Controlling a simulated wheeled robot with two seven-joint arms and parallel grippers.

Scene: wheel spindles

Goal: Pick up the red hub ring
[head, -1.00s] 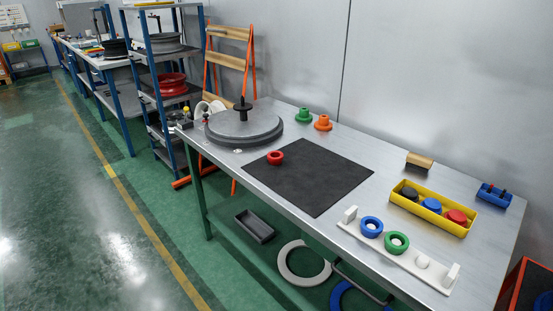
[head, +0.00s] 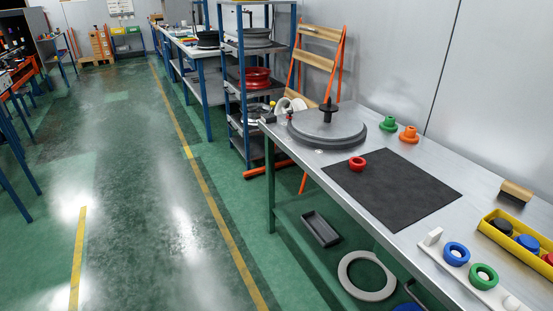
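The red hub ring (head: 357,163) lies on the far left part of the black mat (head: 392,188) on the workbench, close to the round grey wheel plate (head: 327,130) with its upright dark spindle. A blue ring (head: 456,254) and a green ring (head: 484,276) sit on a white rack (head: 432,240) near the front right of the bench. Neither of my grippers shows in the head view.
Green (head: 387,124) and orange (head: 409,135) flanged parts stand behind the mat. A yellow tray (head: 491,229) with coloured pieces is at the right. Below are a grey bin (head: 320,229) and a grey ring (head: 366,276). The green floor (head: 130,200) at left is open.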

